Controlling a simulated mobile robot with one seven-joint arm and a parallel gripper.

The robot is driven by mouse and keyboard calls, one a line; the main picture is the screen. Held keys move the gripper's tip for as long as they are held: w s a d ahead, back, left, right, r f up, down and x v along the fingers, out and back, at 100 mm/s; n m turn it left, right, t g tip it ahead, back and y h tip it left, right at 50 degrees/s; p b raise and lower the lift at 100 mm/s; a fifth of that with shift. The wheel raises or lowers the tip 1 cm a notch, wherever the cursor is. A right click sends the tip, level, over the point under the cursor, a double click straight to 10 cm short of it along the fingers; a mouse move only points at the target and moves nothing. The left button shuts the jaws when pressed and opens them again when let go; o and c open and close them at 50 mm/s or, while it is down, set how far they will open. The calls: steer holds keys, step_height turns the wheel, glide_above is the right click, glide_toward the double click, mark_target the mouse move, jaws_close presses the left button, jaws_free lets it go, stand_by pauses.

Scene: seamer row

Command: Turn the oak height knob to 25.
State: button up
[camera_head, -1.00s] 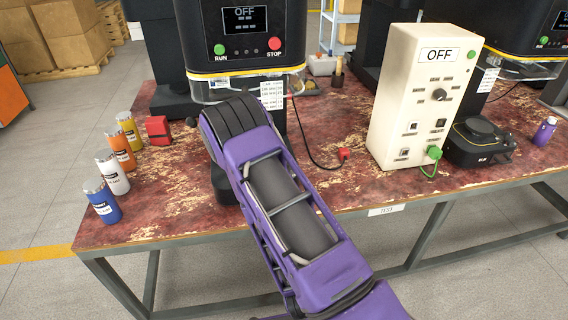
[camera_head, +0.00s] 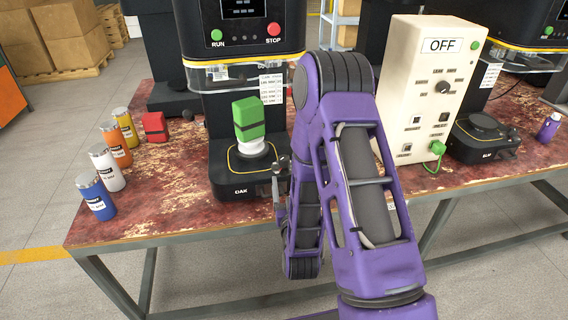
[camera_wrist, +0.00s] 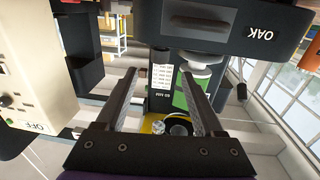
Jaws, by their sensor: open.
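The oak machine (camera_head: 239,190) stands on the red worktable with its OAK label on the base; the wrist view shows this label upside down on the dark base (camera_wrist: 225,27). A green block-shaped item (camera_head: 249,118) sits on a white piece on its base plate. My gripper (camera_wrist: 159,74) is open and empty, with its two fingers pointing toward the machine's column and paper label. In the head view my arm largely hides it beside the base's right side. A small silvery round piece (camera_wrist: 172,127) shows between the finger roots; I cannot tell whether it is the height knob.
A cream control box (camera_head: 410,95) reading OFF stands close right of my arm, with a green plug and dark ELM device (camera_head: 484,140) beside it. Several cans (camera_head: 96,195) and a red block (camera_head: 155,127) stand at the left.

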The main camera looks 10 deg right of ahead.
mark_target(285, 163)
steer(key=w, duration=0.6)
steer(key=w+d, duration=0.1)
steer(key=w, duration=0.3)
jaws_close()
